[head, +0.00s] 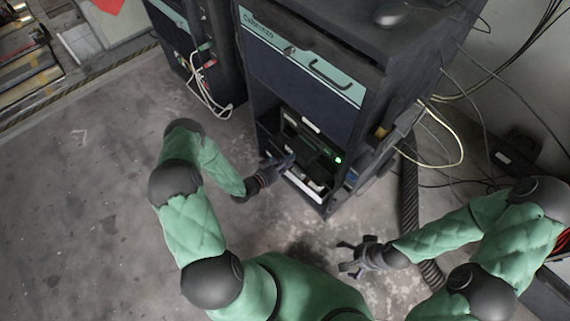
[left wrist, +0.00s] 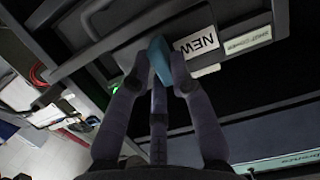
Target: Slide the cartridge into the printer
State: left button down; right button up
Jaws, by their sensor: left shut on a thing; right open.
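The printer (head: 312,150) is a dark unit with a lit green light, in the lower bay of a tall black cabinet in the head view. My left gripper (head: 289,160) is at the left side of the printer's front.
The black cabinet (head: 300,75) has a pale green panel on its front. A white tray-like part (head: 305,187) lies below the printer. A "NEW" label (left wrist: 198,44) shows beside the fingers. Cables (head: 450,140) hang at right. The floor (head: 90,190) is clear at left.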

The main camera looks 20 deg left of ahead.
aim_at(310, 144)
pick_arm(q)
jog(key=shift+r+b+x, duration=0.25)
jog(key=shift+b+x, duration=0.15)
jog(key=shift+x, duration=0.85)
jog(key=shift+r+b+x, duration=0.25)
jog(key=shift+b+x, duration=0.1)
jog(key=shift+x, duration=0.9)
jog(key=shift+r+b+x, duration=0.2)
jog(key=shift+b+x, duration=0.2)
jog(key=shift+x, duration=0.85)
jog(key=shift+r+x, duration=0.15)
jog(key=shift+x, duration=0.75)
jog(key=shift+r+x, duration=0.2)
jog(key=shift+x, duration=0.7)
jog(key=shift+r+x, duration=0.15)
jog(key=shift+x, duration=0.75)
jog(key=c, duration=1)
grip_release()
jog(key=shift+w+r, duration=0.15)
jog(key=shift+w, duration=0.05)
jog(key=shift+c, duration=0.2)
jog(key=v, duration=1.2)
jog(key=shift+s, duration=0.15)
jog(key=shift+d+f, duration=0.1)
jog(key=shift+f, duration=0.1)
